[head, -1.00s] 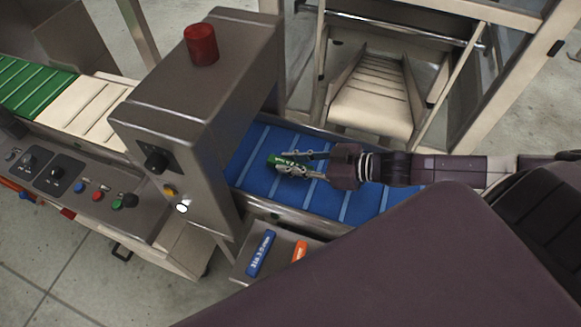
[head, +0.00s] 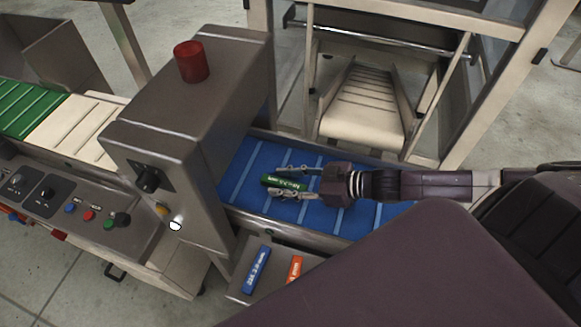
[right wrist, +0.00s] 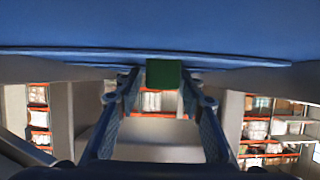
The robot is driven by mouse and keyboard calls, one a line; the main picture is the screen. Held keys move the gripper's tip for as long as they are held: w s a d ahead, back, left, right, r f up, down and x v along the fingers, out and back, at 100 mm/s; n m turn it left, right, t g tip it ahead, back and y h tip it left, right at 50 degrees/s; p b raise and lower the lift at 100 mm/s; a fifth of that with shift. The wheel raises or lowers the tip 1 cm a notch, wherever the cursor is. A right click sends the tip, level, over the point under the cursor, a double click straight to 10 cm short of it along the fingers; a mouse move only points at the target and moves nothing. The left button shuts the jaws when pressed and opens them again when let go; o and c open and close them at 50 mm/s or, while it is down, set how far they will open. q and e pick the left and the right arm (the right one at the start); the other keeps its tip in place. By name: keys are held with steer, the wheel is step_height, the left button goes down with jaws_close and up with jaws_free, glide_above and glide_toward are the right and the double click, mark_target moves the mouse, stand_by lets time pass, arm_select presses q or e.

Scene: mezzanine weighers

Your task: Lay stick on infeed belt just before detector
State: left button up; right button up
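The green stick (head: 283,182) lies on the blue infeed belt (head: 262,158), a short way right of the grey detector arch (head: 190,112). My right gripper (head: 284,181) is open around the stick, one finger on each side with gaps. In the right wrist view the stick's green end (right wrist: 163,73) shows against the blue belt (right wrist: 160,32), between the two spread fingers (right wrist: 160,95). My left gripper is not in view.
A blue stick (head: 257,268) and an orange stick (head: 294,270) lie on a small grey shelf (head: 236,292) below the belt. A red lamp (head: 191,61) tops the detector. A control panel with buttons (head: 88,215) is at left. A cream chute (head: 365,105) stands behind the belt.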

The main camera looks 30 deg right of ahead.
mark_target(282, 182)
steer(key=shift+v, duration=0.8)
steer(key=p+v, duration=0.1)
steer(key=v, duration=0.2)
steer(key=shift+s+d+r, duration=0.1)
steer(key=shift+s, duration=0.05)
steer(key=p+v, duration=0.3)
steer(key=v, duration=0.3)
steer(key=shift+s+d+r+p, duration=0.2)
steer(key=shift+s+d+p, duration=0.15)
steer(key=shift+d+p, duration=0.05)
